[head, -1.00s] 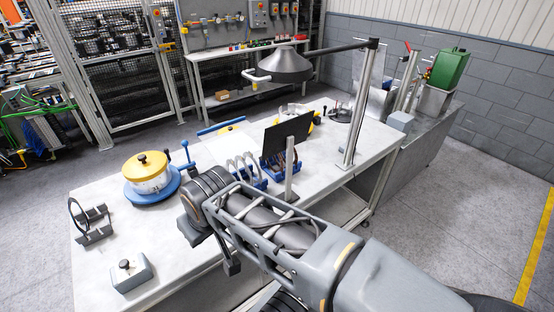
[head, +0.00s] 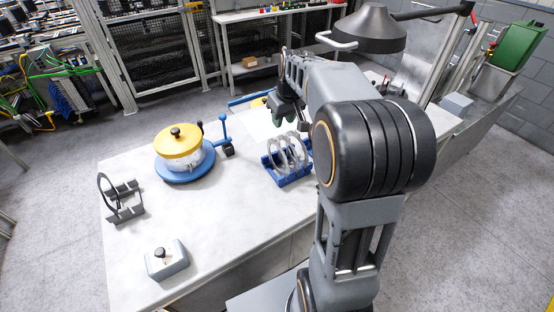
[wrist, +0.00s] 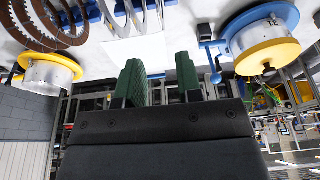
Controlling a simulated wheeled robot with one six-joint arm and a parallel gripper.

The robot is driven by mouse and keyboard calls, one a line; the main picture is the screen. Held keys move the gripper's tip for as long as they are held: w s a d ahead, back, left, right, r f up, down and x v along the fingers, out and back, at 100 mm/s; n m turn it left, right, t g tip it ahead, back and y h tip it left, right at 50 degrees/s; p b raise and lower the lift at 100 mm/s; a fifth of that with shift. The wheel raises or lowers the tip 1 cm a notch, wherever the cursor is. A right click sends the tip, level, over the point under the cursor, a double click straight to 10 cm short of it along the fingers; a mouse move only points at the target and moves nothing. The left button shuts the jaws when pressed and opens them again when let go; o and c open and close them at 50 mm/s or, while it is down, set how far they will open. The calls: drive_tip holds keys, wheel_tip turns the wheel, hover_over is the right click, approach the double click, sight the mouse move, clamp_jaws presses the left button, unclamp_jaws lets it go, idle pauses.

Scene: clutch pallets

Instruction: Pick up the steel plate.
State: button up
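Several grey steel plates (head: 290,150), ring-shaped, stand upright side by side in a blue rack (head: 291,180) on the bench. They also show at the top of the wrist view (wrist: 152,22), apart from the fingers. My gripper (head: 290,118) is above the bench, just behind and above the rack in the head view, partly hidden by my arm. In the wrist view its two green-padded fingers (wrist: 160,80) are apart with nothing between them. Brown toothed rings (wrist: 50,25) stand to the left of the steel plates there.
A yellow-lidded drum (head: 180,148) on a blue base stands left of the rack. A dark ring stand (head: 120,200) and a grey block with a knob (head: 166,261) are at the front left. A lamp-like hood (head: 368,30) hangs near my arm. The bench's middle front is clear.

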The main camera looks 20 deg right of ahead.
sight(277, 143)
drive_tip(key=shift+p+x, duration=1.35)
drive_tip(key=shift+x, duration=5.55)
drive_tip(key=shift+s, duration=0.15)
clamp_jaws()
